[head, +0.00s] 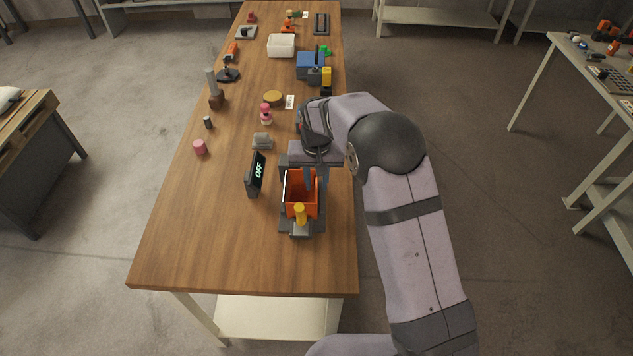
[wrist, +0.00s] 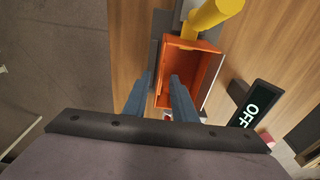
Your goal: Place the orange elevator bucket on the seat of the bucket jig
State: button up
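The orange elevator bucket (head: 290,205) sits upright, open side up, at the dark grey bucket jig (head: 284,226) near the table's front; it also shows in the wrist view (wrist: 205,72). Whether it is flat on the seat is hidden. The jig has a yellow handle (head: 300,211) at its near end, large in the wrist view (wrist: 212,14). My gripper (wrist: 161,75) points down with its fingers apart. One finger reaches inside the bucket and the other is outside, with a side wall between them. A gap shows between the fingers.
A black display reading OFF (head: 256,173) stands just left of the jig. A grey block (head: 262,141), a pink cylinder (head: 199,147) and a pink figure (head: 266,114) lie farther back. The table's front left is clear; its right edge is close to the jig.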

notch_tip(320, 180, up, 11)
jog(key=s+b, duration=0.1)
jog(key=b, duration=0.1)
jog(key=shift+s+r, duration=0.2)
jog(key=s+d+f, duration=0.2)
jog(key=s+d, duration=0.3)
jog(key=s, duration=0.4)
jog(key=s+d+f+g, duration=0.1)
jog(key=s+d+f, duration=0.2)
jog(key=s, duration=0.6)
jog(key=s+d+f, duration=0.3)
jog(key=s+d, duration=0.5)
jog(key=s, duration=0.1)
jog(key=shift+f, duration=0.25)
